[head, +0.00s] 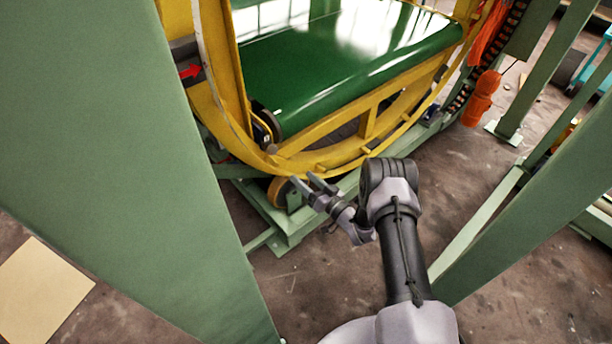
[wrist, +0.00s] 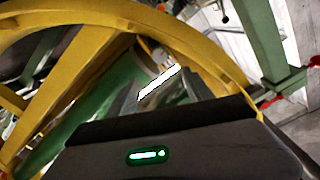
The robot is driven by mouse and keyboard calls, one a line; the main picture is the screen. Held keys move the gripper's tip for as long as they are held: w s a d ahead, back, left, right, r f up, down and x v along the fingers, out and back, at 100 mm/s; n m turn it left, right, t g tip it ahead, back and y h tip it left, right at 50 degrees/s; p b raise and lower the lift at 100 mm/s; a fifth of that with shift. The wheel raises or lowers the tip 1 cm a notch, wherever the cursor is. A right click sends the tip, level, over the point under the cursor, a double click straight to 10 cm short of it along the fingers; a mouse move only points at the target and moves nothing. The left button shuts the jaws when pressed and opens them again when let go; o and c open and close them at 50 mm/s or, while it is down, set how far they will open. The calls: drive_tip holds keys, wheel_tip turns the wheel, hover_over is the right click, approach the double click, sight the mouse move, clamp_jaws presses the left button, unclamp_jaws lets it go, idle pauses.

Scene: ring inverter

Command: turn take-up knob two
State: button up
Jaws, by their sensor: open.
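My gripper (head: 303,181) is open and empty in the head view. It is in front of the lower part of the yellow ring (head: 330,157), close to its lower edge; I cannot tell whether it touches. The green conveyor belt (head: 345,60) lies inside the ring. A dark belt-end bracket with a small round fitting (head: 270,147) sits at the belt's near left corner, above and left of my gripper. I cannot tell whether this is take-up knob two.
A broad green post (head: 140,150) stands on the left and another green beam (head: 540,190) on the right. A green base frame (head: 285,228) lies under the ring. Orange parts (head: 480,100) hang at the right. Brown floor below is open.

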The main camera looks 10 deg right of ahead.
drive_tip(key=shift+s+d, duration=0.15)
drive_tip(key=n+b, duration=0.6)
drive_tip(key=b, duration=0.2)
approach(274, 152)
drive_tip(key=x, duration=0.8)
drive_tip(key=shift+f, duration=0.1)
drive_tip(key=shift+w+a, duration=0.25)
drive_tip(key=shift+w, duration=0.1)
